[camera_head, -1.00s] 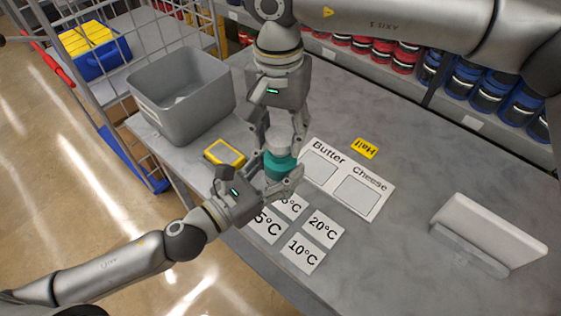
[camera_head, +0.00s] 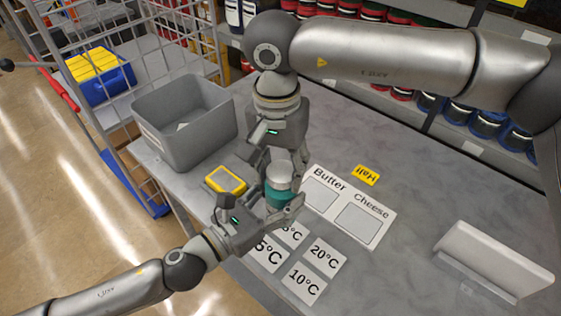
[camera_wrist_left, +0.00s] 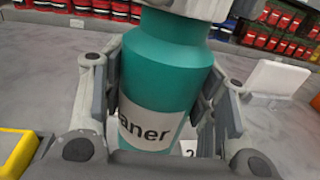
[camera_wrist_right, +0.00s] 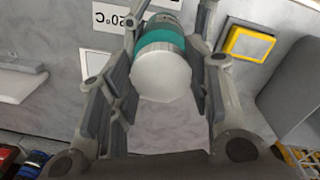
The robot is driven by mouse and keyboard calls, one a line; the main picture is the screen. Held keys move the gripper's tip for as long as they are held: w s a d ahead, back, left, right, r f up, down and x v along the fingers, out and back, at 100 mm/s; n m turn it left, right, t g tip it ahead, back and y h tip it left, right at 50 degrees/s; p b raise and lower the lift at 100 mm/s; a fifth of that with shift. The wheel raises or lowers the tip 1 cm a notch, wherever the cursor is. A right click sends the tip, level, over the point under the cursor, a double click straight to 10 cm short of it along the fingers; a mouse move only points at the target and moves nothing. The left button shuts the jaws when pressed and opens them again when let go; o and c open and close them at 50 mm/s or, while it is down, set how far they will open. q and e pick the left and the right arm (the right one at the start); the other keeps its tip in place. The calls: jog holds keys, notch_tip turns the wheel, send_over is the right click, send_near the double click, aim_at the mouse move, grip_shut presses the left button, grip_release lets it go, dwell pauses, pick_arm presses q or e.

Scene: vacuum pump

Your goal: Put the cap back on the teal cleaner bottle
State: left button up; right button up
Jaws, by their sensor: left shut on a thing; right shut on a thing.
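The teal cleaner bottle (camera_head: 281,196) stands upright over the front of the table. My left gripper (camera_head: 284,212) is shut around its body; the left wrist view shows fingers on both sides of the teal bottle (camera_wrist_left: 165,70), partly covering its label. The white cap (camera_head: 279,172) sits at the bottle's top, with no gap visible between them. My right gripper (camera_head: 281,162) comes from above and is shut on the cap. In the right wrist view the round cap (camera_wrist_right: 163,74) lies between the fingers, with teal behind it. Whether its thread is engaged cannot be seen.
A grey bin (camera_head: 205,140) and a yellow-framed box (camera_head: 226,180) are left of the grippers. A Butter/Cheese board (camera_head: 340,205) and temperature cards (camera_head: 302,284) lie close by. A white panel in a stand (camera_head: 495,258) is at right. The table's right middle is clear.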

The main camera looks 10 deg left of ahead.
jog(key=shift+f, duration=0.55)
dwell(0.4)
